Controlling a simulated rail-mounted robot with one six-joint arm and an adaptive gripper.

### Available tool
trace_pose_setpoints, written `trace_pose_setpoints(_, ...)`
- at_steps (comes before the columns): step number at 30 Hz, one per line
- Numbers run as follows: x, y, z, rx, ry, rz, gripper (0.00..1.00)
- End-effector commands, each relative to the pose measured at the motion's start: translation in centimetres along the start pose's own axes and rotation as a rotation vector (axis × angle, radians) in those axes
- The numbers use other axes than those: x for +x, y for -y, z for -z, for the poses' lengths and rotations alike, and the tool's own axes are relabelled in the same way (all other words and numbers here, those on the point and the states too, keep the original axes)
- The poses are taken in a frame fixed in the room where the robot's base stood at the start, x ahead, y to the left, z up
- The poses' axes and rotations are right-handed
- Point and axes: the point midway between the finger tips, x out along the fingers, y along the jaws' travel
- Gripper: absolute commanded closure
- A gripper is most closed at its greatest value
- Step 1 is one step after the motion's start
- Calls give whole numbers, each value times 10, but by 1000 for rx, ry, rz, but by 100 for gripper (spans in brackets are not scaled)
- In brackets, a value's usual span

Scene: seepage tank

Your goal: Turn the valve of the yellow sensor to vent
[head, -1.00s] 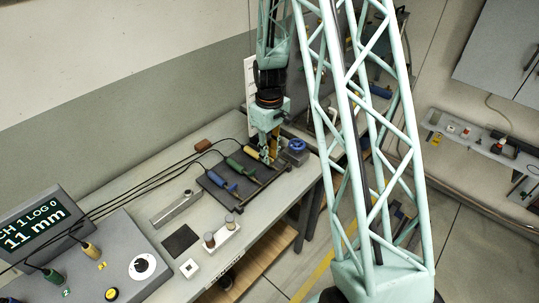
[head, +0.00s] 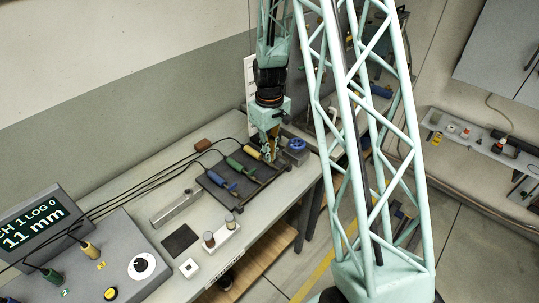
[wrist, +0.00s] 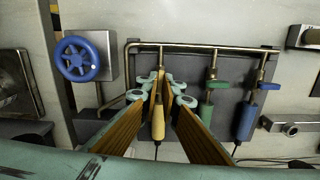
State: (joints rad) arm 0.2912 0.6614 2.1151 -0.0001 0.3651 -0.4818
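The yellow sensor (wrist: 158,122) lies with green and blue ones on a dark plate; it also shows in the head view (head: 253,151). My gripper (wrist: 160,84) is at the upper end of the yellow sensor, where its valve sits below the brass pipe. Its two brown-padded fingers converge there, one on each side of the sensor's line, with only a narrow gap at the tips. The fingers hide the yellow valve's lever, so I cannot tell its angle or whether they grip it. In the head view my gripper (head: 271,156) is low over the plate.
The green sensor (wrist: 207,117) and blue sensor (wrist: 246,121) lie to the right, with levers across their pipes. A blue handwheel (wrist: 77,59) stands to the left. A brass pipe (wrist: 190,47) runs along the plate's top. A display (head: 35,232) reads 11 mm.

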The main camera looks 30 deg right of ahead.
Motion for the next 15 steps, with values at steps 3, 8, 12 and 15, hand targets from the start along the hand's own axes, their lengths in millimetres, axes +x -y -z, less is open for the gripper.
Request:
trace_pose_setpoints(3, 1, 0, 0, 64, -1, -1, 100)
trace_pose_setpoints(8, 1, 0, 0, 174, -1, -1, 100)
trace_pose_setpoints(12, 1, 0, 0, 284, -1, 0, 100)
trace_pose_setpoints(15, 1, 0, 0, 363, -1, 0, 100)
